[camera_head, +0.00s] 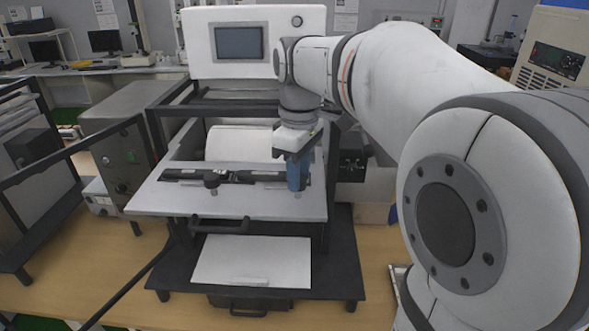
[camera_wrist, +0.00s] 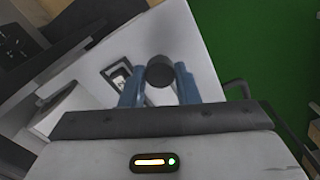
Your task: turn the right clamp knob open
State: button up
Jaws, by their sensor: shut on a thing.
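My gripper (camera_head: 297,188) points down over the right part of the white plate (camera_head: 160,196). Its two blue fingers are shut on the right clamp knob, a dark round knob that shows between the fingertips in the wrist view (camera_wrist: 160,73). In the head view the fingers hide most of this knob. The left clamp knob (camera_head: 212,181) stands free on the plate, at the front of the black clamp bar (camera_head: 238,177). How far the right knob is turned cannot be told.
The plate sits in a black-framed machine with a screen panel (camera_head: 240,43) behind. A black handle (camera_head: 219,225) sticks out at the plate's front. A white sheet (camera_head: 252,262) lies on the lower shelf. A grey control box (camera_head: 122,165) stands to the left.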

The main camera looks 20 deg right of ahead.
jog(key=o, duration=1)
jog(key=shift+c, duration=0.2)
jog(key=shift+r, duration=0.1)
notch_tip(320, 180, up, 8)
jog(key=shift+f+b, duration=0.15)
jog(key=shift+b, duration=0.15)
